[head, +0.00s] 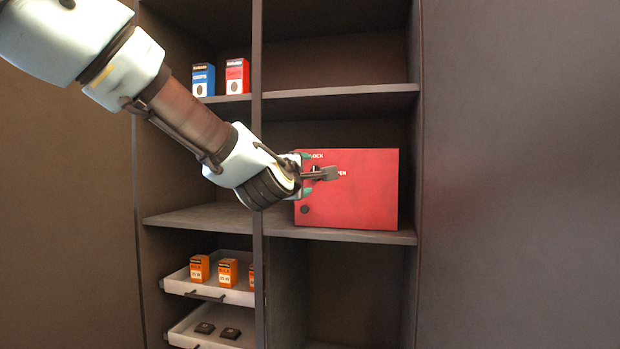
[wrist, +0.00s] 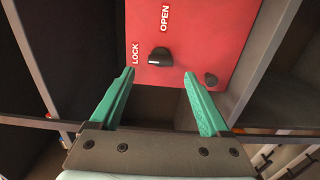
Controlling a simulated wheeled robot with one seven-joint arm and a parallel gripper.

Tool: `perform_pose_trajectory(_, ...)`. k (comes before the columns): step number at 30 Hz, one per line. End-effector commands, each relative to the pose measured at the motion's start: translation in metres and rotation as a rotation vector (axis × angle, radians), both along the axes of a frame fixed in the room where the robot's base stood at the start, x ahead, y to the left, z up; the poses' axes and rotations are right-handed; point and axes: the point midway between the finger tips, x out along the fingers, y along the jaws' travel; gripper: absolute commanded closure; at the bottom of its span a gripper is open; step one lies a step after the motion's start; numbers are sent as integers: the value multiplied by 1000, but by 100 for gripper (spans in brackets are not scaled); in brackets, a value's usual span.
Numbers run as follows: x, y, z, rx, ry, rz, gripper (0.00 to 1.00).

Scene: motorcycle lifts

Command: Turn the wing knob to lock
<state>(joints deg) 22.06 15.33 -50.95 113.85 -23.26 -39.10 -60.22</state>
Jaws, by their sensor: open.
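The red box (head: 362,197) stands on the middle shelf, its front marked LOCK and OPEN. In the wrist view, the black wing knob (wrist: 159,55) sits on the red panel (wrist: 205,30), right of LOCK and below OPEN. A small pale mark shows at its lower left; I cannot tell its exact angle. My gripper (wrist: 160,73) is open with teal fingers. The knob appears between and just beyond the fingertips, with no contact visible. In the head view, my gripper (head: 312,173) is in front of the box and mostly hides the knob.
A small round dark knob (wrist: 211,79) is on the panel near the right finger; it also shows in the head view (head: 304,209). A vertical divider (head: 257,120) stands behind my arm. Shelves hold blue (head: 203,79) and red (head: 237,76) cartons above, and orange boxes (head: 228,272) in a tray below.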

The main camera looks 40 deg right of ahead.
Motion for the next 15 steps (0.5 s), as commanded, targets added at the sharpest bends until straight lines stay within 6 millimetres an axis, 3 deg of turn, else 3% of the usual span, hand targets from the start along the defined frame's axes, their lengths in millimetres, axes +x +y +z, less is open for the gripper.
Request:
perform_pose_trajectory(6, -19, 30, 0, 1, -5, 2, 20)
perform_pose_trajectory(15, -30, 48, 0, 1, -1, 1, 20)
